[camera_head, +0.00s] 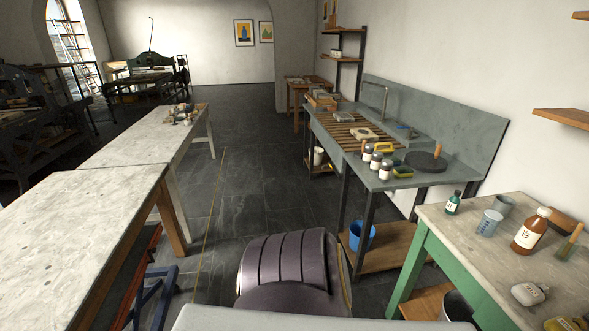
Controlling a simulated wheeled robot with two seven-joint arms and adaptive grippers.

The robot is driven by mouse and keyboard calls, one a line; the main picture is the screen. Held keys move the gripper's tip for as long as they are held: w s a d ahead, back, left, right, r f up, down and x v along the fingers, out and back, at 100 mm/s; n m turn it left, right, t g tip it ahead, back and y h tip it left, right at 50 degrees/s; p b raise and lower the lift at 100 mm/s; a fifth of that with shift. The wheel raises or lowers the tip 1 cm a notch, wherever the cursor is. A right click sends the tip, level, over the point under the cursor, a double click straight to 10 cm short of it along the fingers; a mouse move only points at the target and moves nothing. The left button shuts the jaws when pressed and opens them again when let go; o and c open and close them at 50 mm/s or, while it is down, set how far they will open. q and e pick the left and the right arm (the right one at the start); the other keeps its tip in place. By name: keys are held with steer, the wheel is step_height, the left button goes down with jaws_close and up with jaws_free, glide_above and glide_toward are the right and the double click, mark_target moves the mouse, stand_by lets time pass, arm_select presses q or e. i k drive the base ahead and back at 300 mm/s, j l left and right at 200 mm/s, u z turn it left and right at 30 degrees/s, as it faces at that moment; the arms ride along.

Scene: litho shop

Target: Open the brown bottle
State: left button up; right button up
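The brown bottle (529,232) stands upright on the pale top of the green-legged table (472,232) at the right. It has a white label and a light-coloured cap on top. Neither of my grippers is in view.
Around the bottle are a small green bottle (453,203), a bluish cup (488,222), a grey cup (502,204), a brush (570,241) and a white container (528,293). A sink bench (400,181) stands behind. A blue bucket (362,236) is below it.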

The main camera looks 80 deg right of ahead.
mark_target(534, 227)
steer(key=z, duration=4.5)
steer(key=i+l, duration=0.05)
steer(key=l, duration=0.05)
